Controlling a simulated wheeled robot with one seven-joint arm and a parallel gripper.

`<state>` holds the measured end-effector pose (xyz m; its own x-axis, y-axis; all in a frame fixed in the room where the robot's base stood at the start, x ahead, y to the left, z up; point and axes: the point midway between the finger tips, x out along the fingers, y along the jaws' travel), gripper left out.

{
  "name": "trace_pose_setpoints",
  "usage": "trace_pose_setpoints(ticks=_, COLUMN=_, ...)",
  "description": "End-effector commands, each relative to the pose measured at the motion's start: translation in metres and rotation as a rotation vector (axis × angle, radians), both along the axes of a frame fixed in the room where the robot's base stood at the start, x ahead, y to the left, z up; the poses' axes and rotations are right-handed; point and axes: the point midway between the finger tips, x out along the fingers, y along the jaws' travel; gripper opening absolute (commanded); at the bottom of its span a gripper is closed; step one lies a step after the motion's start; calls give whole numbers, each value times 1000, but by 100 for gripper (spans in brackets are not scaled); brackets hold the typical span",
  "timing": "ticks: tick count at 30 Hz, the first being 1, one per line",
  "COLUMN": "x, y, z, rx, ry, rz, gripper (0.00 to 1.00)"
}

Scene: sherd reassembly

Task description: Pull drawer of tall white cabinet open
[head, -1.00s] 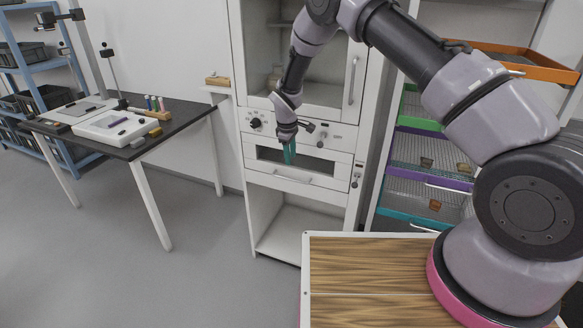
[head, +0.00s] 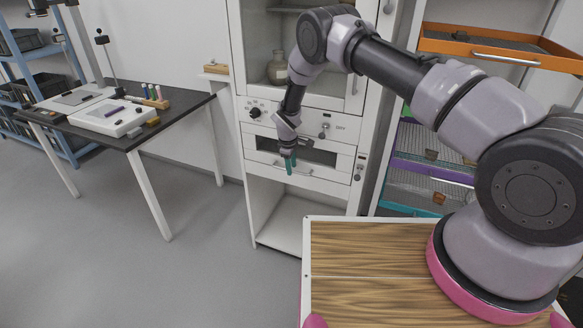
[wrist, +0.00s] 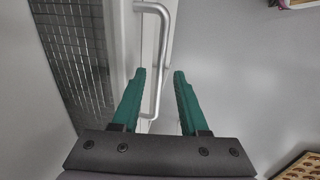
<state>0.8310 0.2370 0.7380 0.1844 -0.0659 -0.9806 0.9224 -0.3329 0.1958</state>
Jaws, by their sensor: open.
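The tall white cabinet (head: 238,75) stands against the back wall. Its drawer (head: 340,175), a white front with a dark window, is in the middle and looks shut. A silver bar handle (head: 305,180) runs along the drawer's lower part. My gripper (head: 289,170), with green fingers, is in front of the drawer at the handle and hides part of it. In the wrist view my gripper (wrist: 159,73) is open and the handle (wrist: 165,50) runs between its two fingers. I cannot tell whether either finger touches it.
An open compartment (head: 285,215) is below the drawer. A black-topped table (head: 185,110) with several tools stands at the left. A rack with an orange tray (head: 500,58) stands at the right. A wood-topped surface (head: 370,265) is in front of me. The floor at left is clear.

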Motion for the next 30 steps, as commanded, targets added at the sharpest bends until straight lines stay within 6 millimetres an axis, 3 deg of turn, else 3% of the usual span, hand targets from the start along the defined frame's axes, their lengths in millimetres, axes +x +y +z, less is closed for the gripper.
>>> trace_pose_setpoints(ticks=9, x=1, y=-1, z=-4, rx=0, ry=0, rz=-1, gripper=44)
trace_pose_setpoints(ticks=10, x=1, y=-1, z=-4, rx=0, ry=0, rz=-1, gripper=40)
trace_pose_setpoints(ticks=13, x=1, y=-1, z=-4, rx=0, ry=0, rz=-1, gripper=1)
trace_pose_setpoints(ticks=30, x=1, y=-1, z=-4, rx=0, ry=0, rz=-1, gripper=0)
